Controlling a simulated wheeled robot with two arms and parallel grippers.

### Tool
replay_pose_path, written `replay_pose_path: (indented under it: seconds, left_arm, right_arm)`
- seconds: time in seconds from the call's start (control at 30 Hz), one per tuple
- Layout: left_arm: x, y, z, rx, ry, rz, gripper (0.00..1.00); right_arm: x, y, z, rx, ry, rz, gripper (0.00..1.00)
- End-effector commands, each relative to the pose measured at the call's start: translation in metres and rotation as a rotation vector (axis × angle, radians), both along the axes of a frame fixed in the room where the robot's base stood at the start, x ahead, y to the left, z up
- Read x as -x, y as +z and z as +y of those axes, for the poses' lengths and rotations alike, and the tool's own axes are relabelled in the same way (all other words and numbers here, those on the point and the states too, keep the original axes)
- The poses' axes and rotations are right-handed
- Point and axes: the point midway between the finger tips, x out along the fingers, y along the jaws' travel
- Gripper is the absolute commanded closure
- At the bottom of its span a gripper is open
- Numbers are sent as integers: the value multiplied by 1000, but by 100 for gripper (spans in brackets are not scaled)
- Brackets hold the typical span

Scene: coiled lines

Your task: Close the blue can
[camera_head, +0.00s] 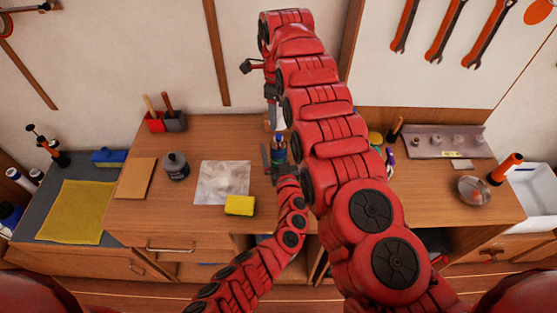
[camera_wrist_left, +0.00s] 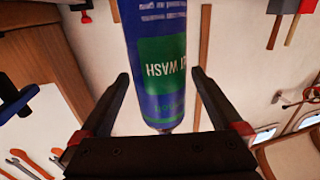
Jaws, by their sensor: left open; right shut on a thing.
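The blue can (camera_head: 279,148) stands upright on the wooden desk near the middle of the head view. In the left wrist view, the blue can (camera_wrist_left: 158,60) shows upside down, with a green label, and its narrow top end points down the picture. My left gripper (camera_head: 279,165) is open at the can; in its wrist view the fingers (camera_wrist_left: 158,78) stand on either side of the can with gaps. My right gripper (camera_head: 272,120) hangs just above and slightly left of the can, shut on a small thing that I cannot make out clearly.
A yellow sponge (camera_head: 239,205), a grey sheet (camera_head: 222,181) and a dark jar (camera_head: 176,167) lie left of the can. Red and grey holders (camera_head: 165,122) stand at the back. My right arm hides much of the desk's middle right. A metal bowl (camera_head: 473,189) stands farther right.

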Motion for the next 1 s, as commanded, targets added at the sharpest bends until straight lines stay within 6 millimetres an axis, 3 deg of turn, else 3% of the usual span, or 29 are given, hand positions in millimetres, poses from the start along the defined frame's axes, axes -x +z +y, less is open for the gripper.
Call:
replay_pose_path:
  seconds: [0.3, 0.83, 1.0]
  left_arm:
    - [-1, 0, 1, -1, 1, 0, 2]
    - [-1, 0, 1, -1, 2, 0, 97]
    - [-1, 0, 1, -1, 1, 0, 100]
  right_arm:
    - [0, 0, 0, 0, 0, 0, 87]
    - [0, 0, 0, 0, 0, 0, 87]
    - [0, 0, 0, 0, 0, 0, 87]
